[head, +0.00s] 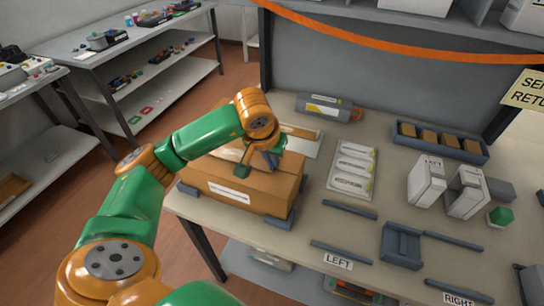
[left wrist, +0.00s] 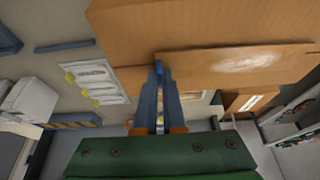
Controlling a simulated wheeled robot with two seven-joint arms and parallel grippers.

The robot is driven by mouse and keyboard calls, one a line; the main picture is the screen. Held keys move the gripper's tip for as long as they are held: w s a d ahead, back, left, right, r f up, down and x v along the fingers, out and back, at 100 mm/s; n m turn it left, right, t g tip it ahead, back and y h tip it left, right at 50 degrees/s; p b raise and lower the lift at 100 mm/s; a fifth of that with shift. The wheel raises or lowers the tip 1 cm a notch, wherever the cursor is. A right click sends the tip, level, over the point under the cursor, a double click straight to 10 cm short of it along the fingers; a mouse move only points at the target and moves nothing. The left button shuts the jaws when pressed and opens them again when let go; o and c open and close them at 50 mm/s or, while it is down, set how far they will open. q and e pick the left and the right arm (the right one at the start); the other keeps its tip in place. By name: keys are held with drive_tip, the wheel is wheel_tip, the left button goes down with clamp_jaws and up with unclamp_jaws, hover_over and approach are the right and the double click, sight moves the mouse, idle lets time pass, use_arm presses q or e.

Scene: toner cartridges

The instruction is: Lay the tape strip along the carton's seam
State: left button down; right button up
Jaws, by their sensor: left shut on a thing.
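The brown carton (head: 250,188) stands at the table's left end, a white label on its front face. Its brown surface fills the top of the left wrist view (left wrist: 200,22). A long flat brown strip with a pale shiny patch, seemingly the tape strip (left wrist: 235,62), lies along a dark line on the carton; I cannot tell whether it touches. My left gripper (head: 262,160) is over the carton's right part, its fingers shut at the strip's end (left wrist: 158,85), with a bright blue bit between the tips. My arm hides part of the carton top in the head view. My right gripper is not in view.
Right of the carton lies a white plate with labels (head: 353,168). A grey cylinder (head: 325,107) and a pale sheet (head: 305,146) lie behind. Blue rails (head: 341,252), a blue fixture (head: 401,244) and white blocks (head: 426,182) occupy the right side. An orange band (head: 385,45) hangs above.

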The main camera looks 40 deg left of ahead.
use_arm(q)
drive_tip(key=shift+f+b, duration=0.25)
drive_tip(key=shift+b, duration=0.1)
drive_tip(key=c, duration=1)
unclamp_jaws()
drive_tip(key=shift+r, duration=0.15)
drive_tip(key=shift+r+p, duration=0.35)
drive_tip(key=shift+p, duration=0.2)
drive_tip(key=v, duration=0.5)
drive_tip(key=shift+d+r+b, duration=0.1)
drive_tip(key=shift+r+b, duration=0.05)
drive_tip(key=shift+b, duration=0.25)
drive_tip(key=v, duration=0.3)
drive_tip(key=p+v, duration=0.1)
drive_tip(key=v, duration=0.2)
drive_tip(key=shift+s+r+p, duration=0.15)
drive_tip(key=shift+s+p, duration=0.15)
drive_tip(key=shift+s, duration=0.05)
